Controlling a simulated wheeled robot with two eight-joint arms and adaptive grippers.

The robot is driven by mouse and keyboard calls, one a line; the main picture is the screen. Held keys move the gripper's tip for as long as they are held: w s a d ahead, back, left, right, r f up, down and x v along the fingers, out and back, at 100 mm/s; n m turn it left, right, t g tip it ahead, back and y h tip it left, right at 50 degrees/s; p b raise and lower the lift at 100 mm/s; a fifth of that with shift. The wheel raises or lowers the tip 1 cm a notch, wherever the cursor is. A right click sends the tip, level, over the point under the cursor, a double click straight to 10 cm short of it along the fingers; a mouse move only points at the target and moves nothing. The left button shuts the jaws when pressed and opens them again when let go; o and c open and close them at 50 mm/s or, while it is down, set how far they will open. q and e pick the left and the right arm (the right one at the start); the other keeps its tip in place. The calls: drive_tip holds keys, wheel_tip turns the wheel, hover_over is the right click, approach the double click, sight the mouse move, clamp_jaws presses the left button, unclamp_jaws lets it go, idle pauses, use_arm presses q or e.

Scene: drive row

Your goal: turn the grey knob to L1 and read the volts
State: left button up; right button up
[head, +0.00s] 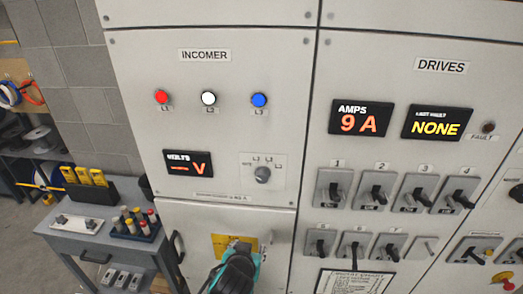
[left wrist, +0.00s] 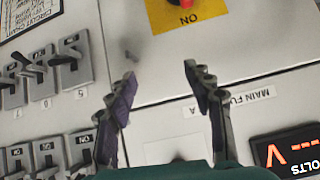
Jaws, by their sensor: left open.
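The grey knob (head: 262,174) sits on a pale plate in the incomer panel, below the red, white and blue lamps. Its position marks are too small to read for certain. The volts display (head: 188,164) is left of the knob and shows orange dashes and a V, no number; part of it shows in the left wrist view (left wrist: 288,152). My left gripper (head: 238,264) is below the knob, in front of the yellow plate. In the left wrist view its fingers (left wrist: 160,72) are apart with nothing between them. The knob is not visible there. My right gripper is not in view.
A tool cart (head: 90,235) stands at left.

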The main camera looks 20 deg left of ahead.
sight(262, 179)
use_arm(q)
drive_tip(key=w+d+r+n+t+p, duration=0.1)
drive_tip(key=w+r+t+p, duration=0.25)
drive_tip(key=r+p, duration=1.3)
drive_tip(key=shift+y, duration=0.4)
drive_tip(key=shift+w+a+f+b, duration=0.2)
drive_tip(key=shift+w+b, duration=0.5)
drive_tip(key=shift+w, duration=0.6)
drive_tip(key=shift+w+a+f+b, duration=0.1)
drive_tip(key=shift+w+a+b, duration=0.25)
drive_tip(key=shift+w+b, duration=0.65)
drive_tip(key=shift+w+a+f+b, duration=0.1)
drive_tip(key=shift+w+a+b, duration=0.25)
drive_tip(key=shift+w, duration=1.25)
drive_tip(key=shift+d, duration=0.1)
drive_tip(key=c, duration=1.1)
